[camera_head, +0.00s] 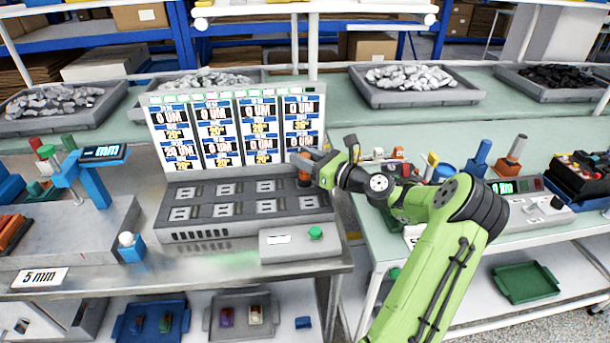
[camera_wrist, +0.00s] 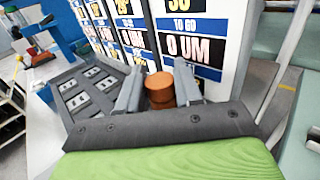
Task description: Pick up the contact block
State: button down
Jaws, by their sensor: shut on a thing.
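My gripper (camera_head: 305,166) is at the right back end of the grey test fixture (camera_head: 225,226), just in front of the display panel. In the wrist view its two grey fingers stand on either side of a copper-brown round piece, which I take as the contact block (camera_wrist: 160,88). The fingers are shut on it. In the head view this piece shows as a small orange-brown shape (camera_head: 304,179) below the fingers. I cannot tell whether its underside touches the fixture.
The display panel (camera_head: 187,150) stands upright behind the fixture. A box with a green button (camera_head: 315,233) is in front of it. A blue stand with a gauge (camera_head: 92,180) is at left. Grey trays of metal parts (camera_head: 415,85) line the back bench. A gap separates the right table.

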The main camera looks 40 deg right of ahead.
dwell(0.3)
notch_tip(320, 180, up, 28)
jog(key=p, duration=1.1)
